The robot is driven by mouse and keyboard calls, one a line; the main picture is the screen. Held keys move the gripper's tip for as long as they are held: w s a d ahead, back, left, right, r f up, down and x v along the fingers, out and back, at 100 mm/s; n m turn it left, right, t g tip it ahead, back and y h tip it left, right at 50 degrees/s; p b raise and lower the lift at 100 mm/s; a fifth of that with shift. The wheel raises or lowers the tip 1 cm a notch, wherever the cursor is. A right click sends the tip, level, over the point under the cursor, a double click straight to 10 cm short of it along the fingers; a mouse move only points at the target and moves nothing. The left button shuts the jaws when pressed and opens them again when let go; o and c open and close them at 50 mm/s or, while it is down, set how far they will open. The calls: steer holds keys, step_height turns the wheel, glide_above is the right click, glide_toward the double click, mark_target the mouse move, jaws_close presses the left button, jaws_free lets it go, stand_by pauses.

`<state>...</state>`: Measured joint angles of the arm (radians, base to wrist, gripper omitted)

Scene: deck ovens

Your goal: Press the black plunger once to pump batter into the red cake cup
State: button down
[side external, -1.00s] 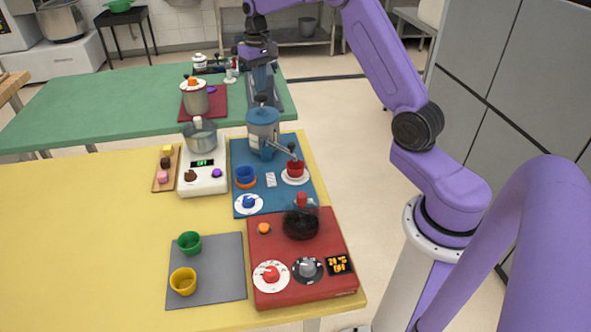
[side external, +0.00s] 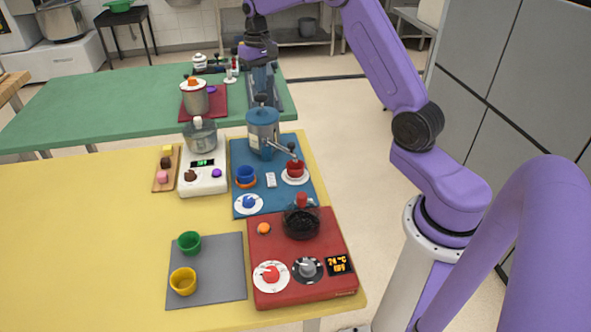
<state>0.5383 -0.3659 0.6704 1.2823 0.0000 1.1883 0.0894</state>
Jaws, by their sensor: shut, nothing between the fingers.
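The batter dispenser (side external: 263,130) is a blue and grey pot on the blue mat (side external: 245,158). Its black plunger knob (side external: 261,99) stands on top, with a spout reaching toward the front right. The red cake cup (side external: 294,168) sits on a white saucer below the spout's end. My gripper (side external: 262,88) points down just above the plunger. Its fingers are shut and empty. The dark rack behind blends with the fingers, so I cannot tell whether they touch the knob.
A blue cup (side external: 245,174) and a white dial with a blue knob (side external: 248,203) are on the mat's left. A white scale (side external: 203,182) with a steel bowl stands left. A red hob (side external: 305,280) with a dark pan is in front. Green and yellow cups stand on a grey mat (side external: 216,284).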

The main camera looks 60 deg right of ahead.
mark_target(261, 95)
steer(key=shift+f, duration=0.3)
steer(key=shift+f, duration=1.65)
steer(key=shift+r, duration=2.05)
step_height(261, 95, up, 6)
steer(key=shift+a, duration=0.1)
